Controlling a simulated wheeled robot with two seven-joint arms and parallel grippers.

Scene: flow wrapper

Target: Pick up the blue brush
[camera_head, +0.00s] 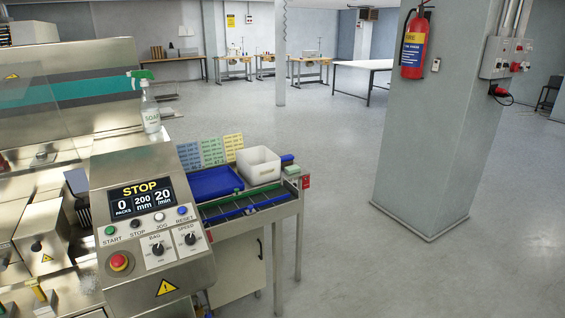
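I cannot make out a blue brush for certain. A small blue object (287,159) shows just behind the right side of the white bin (259,167), partly hidden by it; it is too small to tell what it is. Long blue and green strips (250,209) lie along the front of the side table (285,207); their nature is unclear. Neither of my grippers is in view.
The wrapper's control panel (150,222) stands at the front left, its display reading STOP. A blue tray (213,183) lies beside the white bin. A soap spray bottle (150,110) stands on the machine. A thick pillar (433,120) rises at right. Floor between is clear.

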